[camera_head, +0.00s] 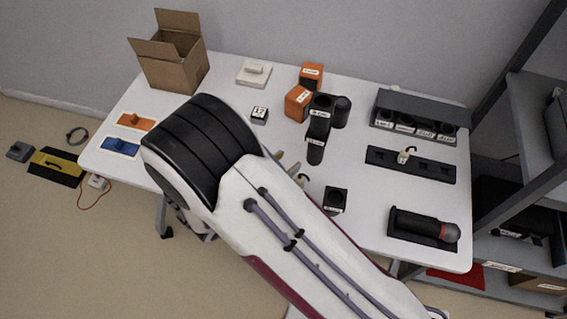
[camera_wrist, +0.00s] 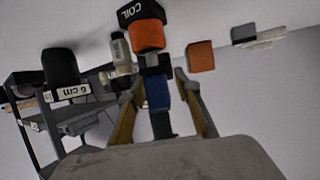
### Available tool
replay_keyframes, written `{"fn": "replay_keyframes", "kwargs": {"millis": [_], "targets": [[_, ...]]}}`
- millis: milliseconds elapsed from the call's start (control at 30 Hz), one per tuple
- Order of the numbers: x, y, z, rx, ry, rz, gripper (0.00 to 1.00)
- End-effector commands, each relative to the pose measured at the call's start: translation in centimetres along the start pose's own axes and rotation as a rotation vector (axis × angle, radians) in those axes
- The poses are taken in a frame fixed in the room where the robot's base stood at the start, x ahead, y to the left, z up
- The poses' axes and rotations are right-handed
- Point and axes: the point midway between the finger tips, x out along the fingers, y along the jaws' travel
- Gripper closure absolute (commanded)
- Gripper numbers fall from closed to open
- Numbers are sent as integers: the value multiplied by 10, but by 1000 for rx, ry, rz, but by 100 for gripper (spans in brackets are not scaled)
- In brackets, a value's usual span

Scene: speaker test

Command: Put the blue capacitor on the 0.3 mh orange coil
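My gripper (camera_wrist: 160,80) points across the tabletop, its two tan fingers apart. A blue block (camera_wrist: 157,92), probably the blue capacitor, shows between them, with gaps visible on both sides; its depth is unclear. A dark piece lies just beyond it. Past the fingertips is an orange coil with a black labelled end (camera_wrist: 148,32); only "COIL" is readable. A second orange coil (camera_wrist: 200,56) is to its right. In the head view the fingers (camera_head: 287,163) show beside my arm, which hides the blue part. Two orange coils (camera_head: 297,103) (camera_head: 311,75) stand behind; which is 0.3 mH is unreadable.
Black cylinders (camera_head: 320,103) stand right of the coils. A small light bottle (camera_head: 302,181) and a dark holder (camera_head: 335,199) are close to my gripper. Black trays (camera_head: 435,171) and a grey rack (camera_head: 390,100) fill the right. A cardboard box (camera_head: 172,65) stands at the left.

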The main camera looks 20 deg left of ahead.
Motion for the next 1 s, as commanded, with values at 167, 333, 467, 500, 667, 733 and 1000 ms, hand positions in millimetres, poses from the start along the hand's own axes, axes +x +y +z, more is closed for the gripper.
{"fn": "replay_keyframes", "kwargs": {"millis": [167, 333, 467, 500, 667, 733, 1000], "targets": [[-14, -1, 0, 0, 1, -3, 67], [-34, -1, 0, 0, 1, -4, 67], [-52, -1, 0, 0, 0, -4, 67], [-58, -1, 0, 1, 0, -4, 67], [-80, -1, 0, 0, 0, -3, 67], [-90, -1, 0, 1, 0, -4, 67], [-115, -1, 0, 1, 0, -2, 67]]}}
